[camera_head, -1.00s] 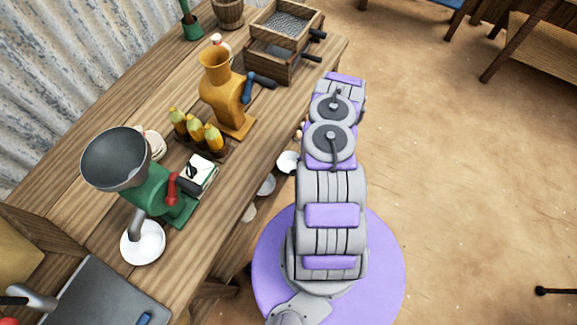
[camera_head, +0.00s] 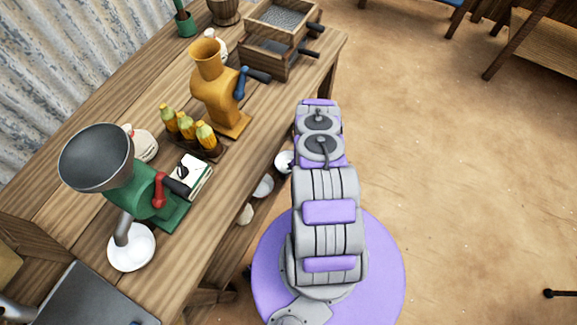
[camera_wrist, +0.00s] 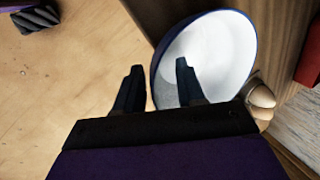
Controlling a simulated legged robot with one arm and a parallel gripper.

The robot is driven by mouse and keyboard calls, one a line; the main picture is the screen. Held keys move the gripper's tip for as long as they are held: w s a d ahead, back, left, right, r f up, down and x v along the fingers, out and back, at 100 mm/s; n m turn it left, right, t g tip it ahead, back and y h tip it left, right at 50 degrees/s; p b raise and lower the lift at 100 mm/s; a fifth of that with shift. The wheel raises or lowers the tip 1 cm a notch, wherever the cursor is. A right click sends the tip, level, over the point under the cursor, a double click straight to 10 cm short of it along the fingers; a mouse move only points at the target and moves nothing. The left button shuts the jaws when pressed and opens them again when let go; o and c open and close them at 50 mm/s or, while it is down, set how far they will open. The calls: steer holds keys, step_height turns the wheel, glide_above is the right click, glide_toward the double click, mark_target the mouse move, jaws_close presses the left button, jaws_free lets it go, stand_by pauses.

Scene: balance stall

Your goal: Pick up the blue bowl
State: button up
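The blue bowl (camera_wrist: 222,50) shows in the wrist view, right of centre, with a dark blue rim and outside and a white inside. My gripper (camera_wrist: 157,78) is open and empty. Its right finger shows in front of the bowl's inside and its left finger is outside it, so the bowl's left rim lies between them in the picture. I cannot tell whether either finger touches it. In the head view my gripper is hidden beyond my arm. A white-looking bowl (camera_head: 284,161) shows there beside my arm, below the bench edge; I cannot tell if it is the same one.
The wooden bench (camera_head: 262,148) carries a green grinder (camera_head: 150,192), a yellow grinder (camera_head: 220,95), corn cobs (camera_head: 188,127) and wooden sieves (camera_head: 272,45). More pale bowls (camera_head: 263,187) sit beneath its edge. Round brown things (camera_wrist: 261,95) lie right of the bowl.

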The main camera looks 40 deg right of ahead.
steer(key=shift+w+f, duration=0.15)
steer(key=shift+a, duration=0.25)
steer(key=shift+c, duration=0.4)
steer(key=shift+d, duration=0.15)
steer(key=c, duration=0.6)
jaws_close()
